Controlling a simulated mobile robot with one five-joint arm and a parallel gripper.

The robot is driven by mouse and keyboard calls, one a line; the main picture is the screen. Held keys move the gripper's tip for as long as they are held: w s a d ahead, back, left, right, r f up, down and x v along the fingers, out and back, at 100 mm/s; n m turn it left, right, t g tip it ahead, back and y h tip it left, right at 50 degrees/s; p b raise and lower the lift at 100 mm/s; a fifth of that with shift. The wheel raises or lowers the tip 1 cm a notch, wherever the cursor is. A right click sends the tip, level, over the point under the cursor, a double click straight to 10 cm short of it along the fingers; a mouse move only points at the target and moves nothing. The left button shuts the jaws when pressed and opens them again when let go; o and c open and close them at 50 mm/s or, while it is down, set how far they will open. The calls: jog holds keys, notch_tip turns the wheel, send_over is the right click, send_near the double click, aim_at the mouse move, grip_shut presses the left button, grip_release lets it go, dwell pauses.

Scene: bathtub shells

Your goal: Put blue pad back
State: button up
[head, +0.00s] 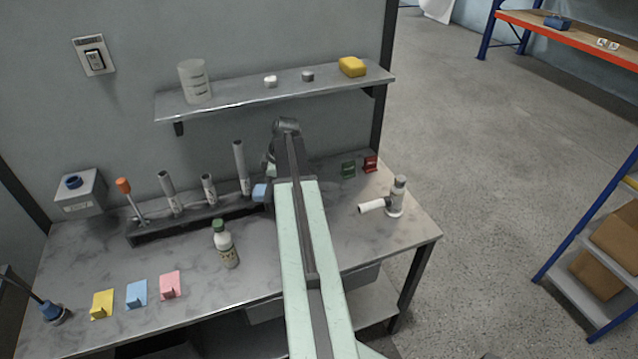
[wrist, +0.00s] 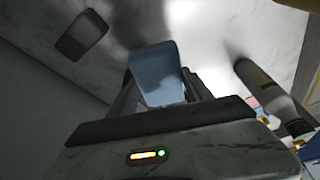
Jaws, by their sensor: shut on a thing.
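A light blue pad (head: 260,192) shows just left of my arm in the head view, over the back of the workbench near the right end of the dark rack. In the wrist view the blue pad (wrist: 157,70) stands between the two fingers of my gripper (wrist: 160,88), which is shut on it. My arm hides much of the gripper in the head view. At the bench's front left, a flat light blue piece (head: 137,294) with a raised part sits between a yellow piece (head: 102,304) and a pink piece (head: 171,285) of like shape.
The dark rack (head: 195,222) holds upright tubes and an orange-handled tool (head: 124,187). A bottle (head: 225,245) stands in front of it. A wall shelf (head: 235,99) overhangs the back. Green (head: 348,169) and red (head: 371,164) pieces and a grey-white fitting (head: 396,196) stand right of my arm.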

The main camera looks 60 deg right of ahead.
jog(key=s+d+f+m+b, duration=0.1)
jog(key=s+d, duration=0.1)
jog(key=s, duration=0.1)
jog(key=s+d+f+m+b, duration=0.1)
jog(key=s+d+m, duration=0.1)
jog(key=s+d, duration=0.1)
jog(key=s+d+f+m+h+b, duration=0.1)
jog(key=s+d+f, duration=0.1)
jog(key=s, duration=0.1)
jog(key=shift+d+m+t+b, duration=0.3)
jog(key=shift+b, duration=0.05)
jog(key=shift+s+d+r, duration=0.1)
jog(key=shift+s+d, duration=0.05)
jog(key=shift+d, duration=0.05)
jog(key=b, duration=0.1)
send_over(319, 182)
jog(key=s, duration=0.1)
jog(key=shift+s+a+f, duration=0.1)
jog(key=shift+s+f, duration=0.05)
jog(key=shift+f, duration=0.5)
jog(key=f+b, duration=0.2)
jog(key=b, duration=0.1)
jog(key=f+b, duration=0.1)
jog(key=f, duration=0.1)
jog(key=shift+d, duration=0.3)
jog(key=o, duration=1.5)
jog(key=shift+r, duration=0.1)
